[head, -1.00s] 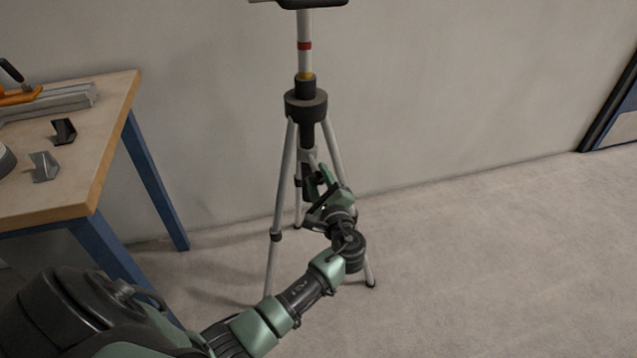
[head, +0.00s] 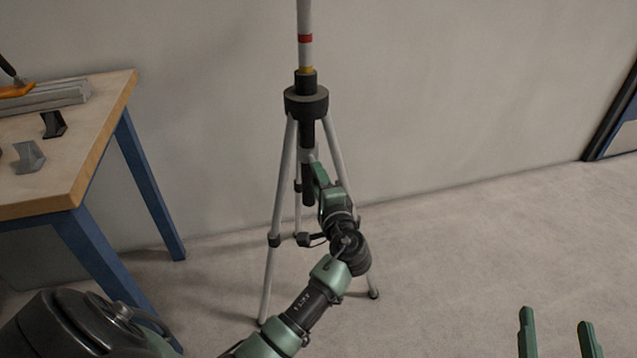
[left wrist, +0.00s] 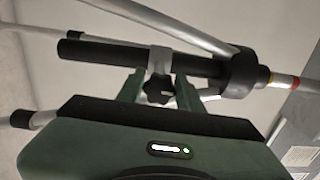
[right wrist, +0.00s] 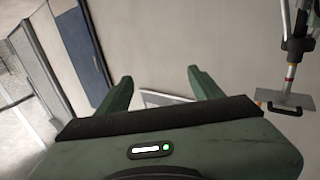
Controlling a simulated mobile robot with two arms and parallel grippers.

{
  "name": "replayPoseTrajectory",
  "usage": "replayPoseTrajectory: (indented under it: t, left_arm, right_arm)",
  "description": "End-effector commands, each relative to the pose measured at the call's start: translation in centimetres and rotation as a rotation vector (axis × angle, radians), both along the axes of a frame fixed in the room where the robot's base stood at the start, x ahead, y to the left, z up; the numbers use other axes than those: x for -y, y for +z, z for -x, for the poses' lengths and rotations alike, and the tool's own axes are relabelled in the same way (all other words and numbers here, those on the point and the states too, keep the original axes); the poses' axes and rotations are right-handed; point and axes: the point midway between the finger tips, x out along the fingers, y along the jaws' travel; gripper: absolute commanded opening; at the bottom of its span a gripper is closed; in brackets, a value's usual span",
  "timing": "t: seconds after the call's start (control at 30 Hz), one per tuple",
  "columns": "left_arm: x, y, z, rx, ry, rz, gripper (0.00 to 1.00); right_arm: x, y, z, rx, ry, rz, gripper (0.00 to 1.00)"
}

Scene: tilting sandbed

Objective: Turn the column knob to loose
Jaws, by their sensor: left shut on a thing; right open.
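The tripod stands against the wall, with a black collar (head: 306,104) and a pale centre column (head: 305,18) marked by red and yellow bands. In the left wrist view the dark lobed column knob (left wrist: 158,88) sits below a grey clamp on the black lower column (left wrist: 110,52). My left gripper (left wrist: 160,90) is shut on the knob, a finger on each side. In the head view that gripper (head: 317,168) is beside the lower column between the legs and hides the knob. My right gripper (head: 556,322) is open and empty at the lower right, away from the tripod.
A workbench (head: 105,135) with blue legs stands at the left, bearing a grey bracket (head: 29,157) and a dark one (head: 53,124). A blue-framed door (head: 617,120) is at the far right. The floor right of the tripod is clear.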

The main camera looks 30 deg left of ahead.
Motion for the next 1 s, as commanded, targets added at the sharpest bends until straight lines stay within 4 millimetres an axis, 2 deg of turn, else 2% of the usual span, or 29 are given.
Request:
replayPoseTrajectory:
  t: [0.23,0.63,0.67,0.7,1.0]
  left_arm:
    - [0.1,-0.3,0.0,0.025,-0.001,0.028,0.00]
    - [0.1,-0.3,0.0,0.028,-0.001,0.030,0.00]
    - [0.1,-0.3,0.0,0.028,-0.001,0.030,0.44]
    - [0.1,-0.2,0.0,0.028,-0.001,0.030,0.56]
    - [0.1,-0.1,0.0,0.029,0.000,0.027,0.56]
  right_arm:
    - [-0.2,1.6,0.0,0.086,0.005,-0.023,0.66]
    - [-0.2,1.9,0.0,0.095,0.005,-0.025,0.66]
    - [-0.2,1.9,0.0,0.095,0.005,-0.025,0.66]
    - [-0.2,1.9,0.0,0.095,0.005,-0.025,0.66]
    - [-0.3,1.9,0.0,0.095,0.005,-0.025,0.66]
